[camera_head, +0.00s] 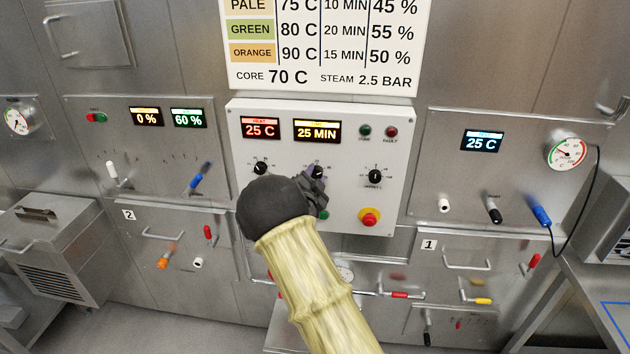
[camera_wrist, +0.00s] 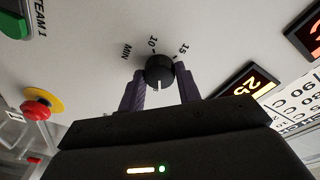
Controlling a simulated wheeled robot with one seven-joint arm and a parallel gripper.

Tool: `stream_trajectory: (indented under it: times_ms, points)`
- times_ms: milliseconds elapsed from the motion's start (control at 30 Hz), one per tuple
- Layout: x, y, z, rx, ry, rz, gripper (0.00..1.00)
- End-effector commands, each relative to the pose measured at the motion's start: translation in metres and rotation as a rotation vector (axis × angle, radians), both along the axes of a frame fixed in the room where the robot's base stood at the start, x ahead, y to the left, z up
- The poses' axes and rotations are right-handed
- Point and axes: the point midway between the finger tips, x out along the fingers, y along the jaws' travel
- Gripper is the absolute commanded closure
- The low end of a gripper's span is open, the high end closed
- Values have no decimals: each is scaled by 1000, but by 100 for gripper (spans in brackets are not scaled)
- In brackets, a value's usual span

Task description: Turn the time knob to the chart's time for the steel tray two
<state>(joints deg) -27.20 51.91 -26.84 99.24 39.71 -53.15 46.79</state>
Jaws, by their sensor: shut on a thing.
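The time knob (camera_wrist: 159,71) is black with a white pointer line; in the wrist view the line points down, away from the printed 10 and 15. My gripper (camera_wrist: 160,80) is shut on it, one dark finger on each side. In the head view the gripper (camera_head: 316,183) mostly covers the knob on the white control panel (camera_head: 345,213). The time display (camera_head: 317,130) above reads 25 MIN. The chart (camera_head: 325,50) gives PALE 10 MIN, GREEN 20 MIN and ORANGE 15 MIN. I cannot make out a steel tray two; a panel labelled 2 (camera_head: 128,214) is at left.
The heat display (camera_head: 260,128) reads 25 C, with its knob (camera_head: 260,168) below. Another black knob (camera_head: 375,176) and a red stop button (camera_head: 370,217) sit right of my gripper. Side panels carry levers and gauges. A panel labelled 1 (camera_head: 429,245) is at lower right.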

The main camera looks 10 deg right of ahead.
Motion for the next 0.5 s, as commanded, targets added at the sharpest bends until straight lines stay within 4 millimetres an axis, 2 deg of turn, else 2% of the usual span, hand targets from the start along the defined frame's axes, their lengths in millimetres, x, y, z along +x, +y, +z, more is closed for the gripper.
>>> stream_trajectory:
  times_ms: [33, 500]
  points:
    - [-1, 0, -5, -26, 11, 0, 89]
    - [-1, 0, -7, -412, 138, -1, 89]
